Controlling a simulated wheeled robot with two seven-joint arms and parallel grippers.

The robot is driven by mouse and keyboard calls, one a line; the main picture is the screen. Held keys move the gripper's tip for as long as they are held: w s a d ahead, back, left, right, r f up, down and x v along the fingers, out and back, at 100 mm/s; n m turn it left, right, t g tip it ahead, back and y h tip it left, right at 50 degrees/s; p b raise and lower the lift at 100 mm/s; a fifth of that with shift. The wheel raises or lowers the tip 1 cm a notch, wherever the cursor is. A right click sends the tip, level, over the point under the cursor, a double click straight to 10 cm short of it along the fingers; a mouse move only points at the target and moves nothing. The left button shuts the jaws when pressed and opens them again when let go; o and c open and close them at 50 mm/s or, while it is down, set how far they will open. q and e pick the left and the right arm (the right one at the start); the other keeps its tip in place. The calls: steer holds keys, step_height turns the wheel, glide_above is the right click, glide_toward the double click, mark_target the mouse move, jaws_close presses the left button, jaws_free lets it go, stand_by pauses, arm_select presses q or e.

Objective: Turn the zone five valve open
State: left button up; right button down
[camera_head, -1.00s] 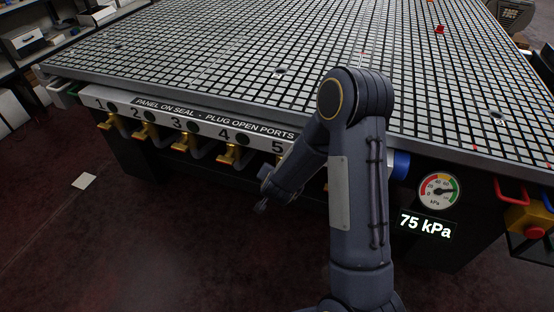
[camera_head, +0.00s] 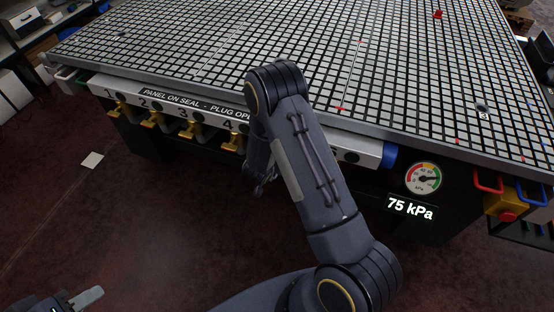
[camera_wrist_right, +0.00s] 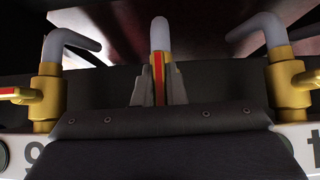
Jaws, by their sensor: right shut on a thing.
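The zone five valve is hidden behind my right arm in the head view. In the right wrist view, its red and yellow lever (camera_wrist_right: 158,68) stands in the middle, below a grey bent pipe (camera_wrist_right: 157,32). My right gripper (camera_wrist_right: 158,92) has one finger on each side of this lever and is shut on it. In the head view my right gripper (camera_head: 263,186) is small, low at the table's front, partly covered by the arm. My left gripper (camera_head: 86,299) shows at the bottom left corner, away from the table; its jaw opening is unclear.
Neighbouring brass valves (camera_wrist_right: 48,98) and (camera_wrist_right: 290,85) flank my right gripper closely. The grid table (camera_head: 300,40) spans the back. A gauge (camera_head: 423,179) stands above a 75 kPa display (camera_head: 410,208). A red button (camera_head: 507,214) is at the right.

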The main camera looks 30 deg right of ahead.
steer(key=c, duration=1.5)
jaws_free()
steer(key=v, duration=0.7)
steer(key=shift+s+a+r, duration=0.15)
steer(key=shift+a+r, duration=0.1)
